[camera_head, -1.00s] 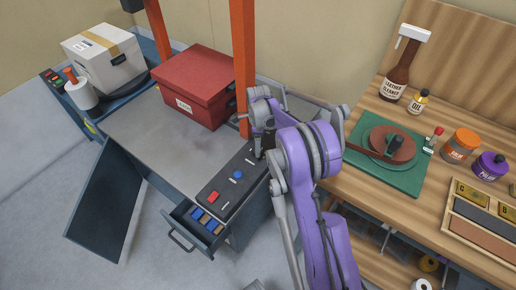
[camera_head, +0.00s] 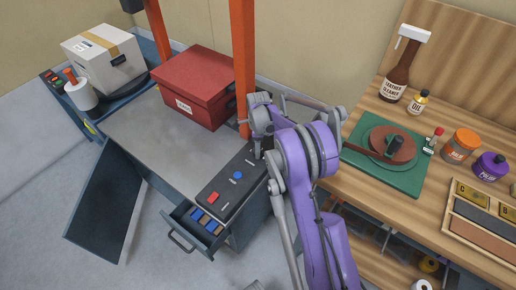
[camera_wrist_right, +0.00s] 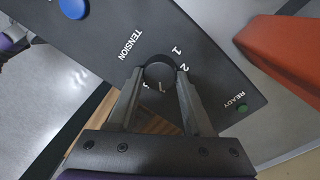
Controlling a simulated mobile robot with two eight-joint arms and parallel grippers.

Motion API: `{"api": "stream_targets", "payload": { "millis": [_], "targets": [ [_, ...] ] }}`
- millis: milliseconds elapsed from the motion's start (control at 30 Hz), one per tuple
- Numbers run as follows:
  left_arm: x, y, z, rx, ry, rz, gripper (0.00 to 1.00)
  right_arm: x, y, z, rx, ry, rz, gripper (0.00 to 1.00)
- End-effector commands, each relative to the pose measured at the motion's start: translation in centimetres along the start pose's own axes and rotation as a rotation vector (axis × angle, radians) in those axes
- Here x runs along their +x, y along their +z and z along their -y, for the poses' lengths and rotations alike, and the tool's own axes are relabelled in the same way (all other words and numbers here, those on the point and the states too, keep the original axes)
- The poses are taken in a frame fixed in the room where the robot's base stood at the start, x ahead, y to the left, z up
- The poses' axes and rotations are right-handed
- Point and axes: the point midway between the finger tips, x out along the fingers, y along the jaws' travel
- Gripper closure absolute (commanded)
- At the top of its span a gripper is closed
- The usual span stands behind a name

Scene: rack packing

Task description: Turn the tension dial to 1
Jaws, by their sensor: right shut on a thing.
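The black round tension dial (camera_wrist_right: 159,70) stands on the dark control panel (camera_wrist_right: 113,20), beside the white word TENSION. The numbers 1 and 2 show on the panel beside it; another number is mostly hidden by the gripper. My right gripper (camera_wrist_right: 158,85) is shut on the dial, one finger on each side. A small pale mark shows on the dial's near side between the fingers; which number it points to I cannot tell. In the head view my right gripper (camera_head: 262,150) is over the panel's far end, and the dial is hidden there. My left gripper is not in view.
A blue button (camera_head: 238,174) and a red button (camera_head: 213,197) sit on the panel. A green READY light (camera_wrist_right: 242,107) is beyond the dial. An orange post (camera_head: 244,60) rises close to my wrist. A red box (camera_head: 195,85) and an open drawer (camera_head: 190,243) are nearby.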

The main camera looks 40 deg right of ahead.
Motion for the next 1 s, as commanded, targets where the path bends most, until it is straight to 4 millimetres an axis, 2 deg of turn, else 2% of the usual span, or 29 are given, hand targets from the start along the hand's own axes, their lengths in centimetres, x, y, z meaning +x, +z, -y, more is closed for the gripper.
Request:
{"api": "stream_targets", "payload": {
  "millis": [267, 467, 1000],
  "targets": [
    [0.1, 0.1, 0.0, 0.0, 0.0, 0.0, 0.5, 0.0, 0.0, 0.0, -0.032, 0.001, -0.002, 1.0],
    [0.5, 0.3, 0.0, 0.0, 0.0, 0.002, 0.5, 0.0, 0.0, 0.0, -0.131, 0.001, -0.008, 1.0],
    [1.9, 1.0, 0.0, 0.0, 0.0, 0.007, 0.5, 0.0, 0.2, 0.1, -0.621, 0.0, -0.04, 1.0]
  ]
}}
